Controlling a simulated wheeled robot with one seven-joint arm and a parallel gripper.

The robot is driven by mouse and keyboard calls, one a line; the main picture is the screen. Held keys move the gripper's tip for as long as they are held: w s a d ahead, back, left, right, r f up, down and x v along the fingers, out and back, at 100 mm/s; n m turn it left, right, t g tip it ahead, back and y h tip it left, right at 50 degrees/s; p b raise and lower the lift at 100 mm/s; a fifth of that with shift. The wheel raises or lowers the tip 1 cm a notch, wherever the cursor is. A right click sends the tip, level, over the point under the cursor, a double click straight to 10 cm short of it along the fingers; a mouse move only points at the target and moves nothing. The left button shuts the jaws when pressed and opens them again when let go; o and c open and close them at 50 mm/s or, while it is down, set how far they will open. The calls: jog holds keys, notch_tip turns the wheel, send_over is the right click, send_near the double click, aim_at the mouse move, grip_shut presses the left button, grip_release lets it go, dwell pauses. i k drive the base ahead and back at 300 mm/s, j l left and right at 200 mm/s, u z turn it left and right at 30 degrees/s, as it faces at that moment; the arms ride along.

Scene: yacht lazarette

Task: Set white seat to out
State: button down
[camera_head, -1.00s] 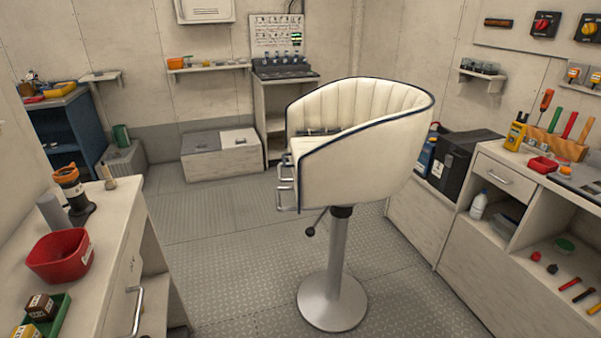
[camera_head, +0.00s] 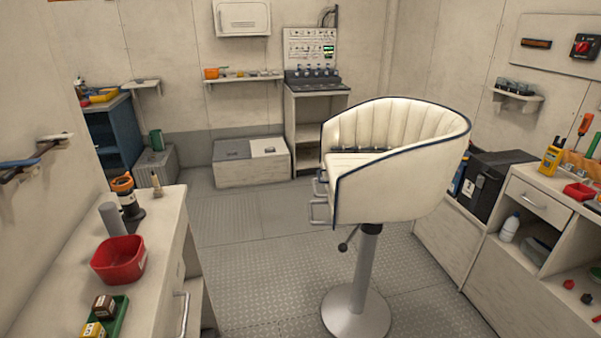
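The white seat (camera_head: 400,185) is a bucket chair with dark blue piping and a ribbed backrest, in the centre right of the head view. It stands on a metal pedestal (camera_head: 364,275) with a round base on the floor. Its open front faces left and partly away from me. A small lever with a dark knob (camera_head: 343,246) sticks out below the seat on the left. Metal loops (camera_head: 320,211) show at the seat's left front edge. My gripper is not in view.
A counter with a red bowl (camera_head: 118,262) stands at the near left. A shelved bench (camera_head: 540,225) with a black box (camera_head: 492,183) runs along the right. A low locker (camera_head: 250,170) stands at the back wall. Textured floor (camera_head: 265,260) is clear left of the pedestal.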

aim_at(422, 145)
jog(key=u, duration=0.15)
jog(key=i+l+u, duration=0.4)
jog(key=i, duration=0.45)
jog(key=i+l+u, duration=0.4)
jog(key=i+l, duration=0.35)
